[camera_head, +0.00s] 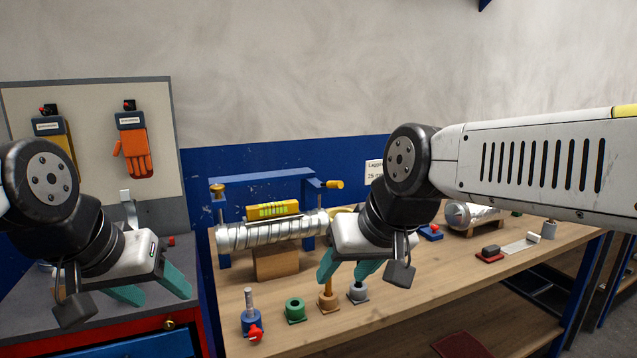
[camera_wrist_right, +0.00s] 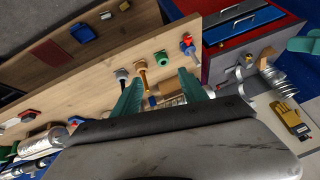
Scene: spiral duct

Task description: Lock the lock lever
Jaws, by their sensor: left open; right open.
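I cannot tell for certain which part is the lock lever. A blue post with a red lever-like part (camera_head: 253,330) stands at the bench's front left; it also shows in the right wrist view (camera_wrist_right: 187,45). My right gripper (camera_head: 345,274) is open and empty in front of the duct's right end, above the small posts. Its teal fingers stand apart in the wrist view (camera_wrist_right: 160,90). My left gripper (camera_head: 160,295) is open and empty left of the bench.
A yellow level (camera_head: 272,210) lies on the duct. A silver cylinder (camera_head: 472,214) lies further right. The bench's front right is mostly clear.

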